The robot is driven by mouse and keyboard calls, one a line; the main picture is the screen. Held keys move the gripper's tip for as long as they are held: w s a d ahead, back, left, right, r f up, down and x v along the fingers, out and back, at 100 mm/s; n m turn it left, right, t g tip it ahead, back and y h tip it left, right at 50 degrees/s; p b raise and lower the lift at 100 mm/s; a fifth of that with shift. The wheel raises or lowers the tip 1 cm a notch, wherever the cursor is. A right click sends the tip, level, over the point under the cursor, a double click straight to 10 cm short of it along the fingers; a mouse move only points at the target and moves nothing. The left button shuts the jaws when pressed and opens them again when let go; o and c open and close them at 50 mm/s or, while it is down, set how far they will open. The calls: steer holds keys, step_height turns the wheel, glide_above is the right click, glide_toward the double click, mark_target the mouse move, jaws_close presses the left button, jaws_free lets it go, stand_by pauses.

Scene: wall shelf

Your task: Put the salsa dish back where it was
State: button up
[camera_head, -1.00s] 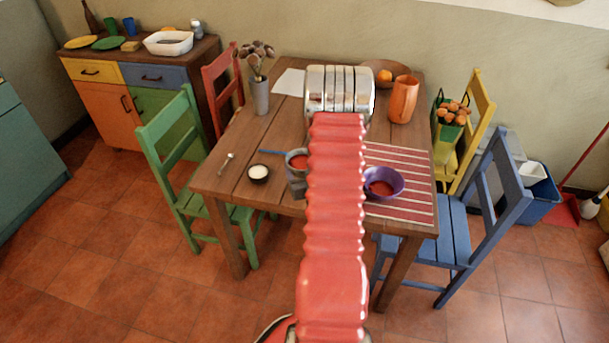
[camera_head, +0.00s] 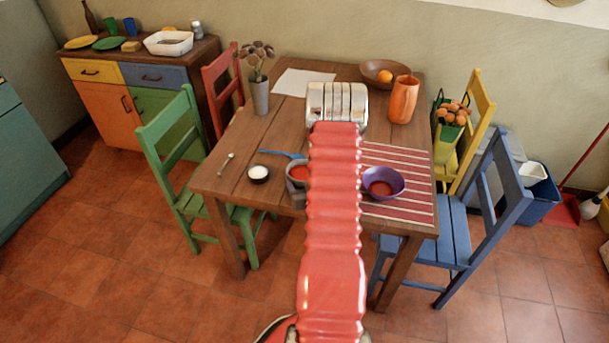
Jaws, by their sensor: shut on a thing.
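A grey dish with red salsa in it (camera_head: 297,174) shows just left of my red arm, near the front edge of the wooden table (camera_head: 232,170). Its right side is hidden behind the arm. My gripper's fingers are also hidden behind the arm, and the grey dish is held there. Whether its base touches the table cannot be seen. A purple bowl with red contents (camera_head: 383,183) stands on the striped mat (camera_head: 398,156) to the right of the arm.
A blue spoon-like utensil (camera_head: 280,153) lies behind the grey dish. A small dark bowl with white contents (camera_head: 258,174) and a small spoon (camera_head: 226,163) are to the left. A vase (camera_head: 260,95), an orange pitcher (camera_head: 403,99) and a wooden bowl (camera_head: 377,67) stand farther back. Chairs surround the table.

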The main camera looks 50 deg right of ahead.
stand_by(0.3)
steer(key=o, duration=1.5)
steer(key=shift+f, duration=0.1)
steer(key=v, duration=1.2)
steer(key=shift+s, duration=0.1)
